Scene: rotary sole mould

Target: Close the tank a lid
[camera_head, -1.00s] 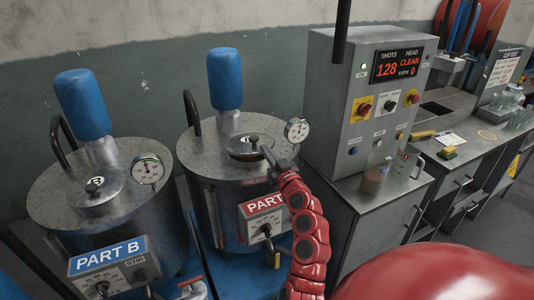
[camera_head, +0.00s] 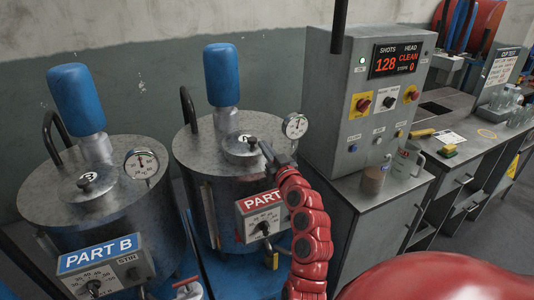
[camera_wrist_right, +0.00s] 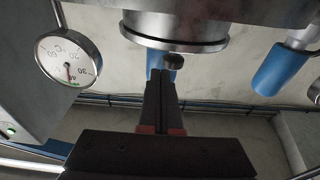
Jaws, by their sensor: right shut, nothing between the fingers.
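Tank A (camera_head: 203,162) is the metal tank with the red "PART" label, in the middle of the head view. Its small round lid (camera_head: 233,148) with a dark knob lies flat on the tank top, with no gap that I can see. My right gripper (camera_head: 266,151) is shut and empty at the right edge of this lid. In the right wrist view, which looks upside down, the shut fingers (camera_wrist_right: 159,78) point towards the lid (camera_wrist_right: 174,42) and its knob (camera_wrist_right: 174,62). Whether they touch it, I cannot tell. My left gripper is not in view.
Tank B (camera_head: 55,205) stands at the left. A control cabinet (camera_head: 340,90) and a bench with a brown cup (camera_head: 372,180) stand at the right.

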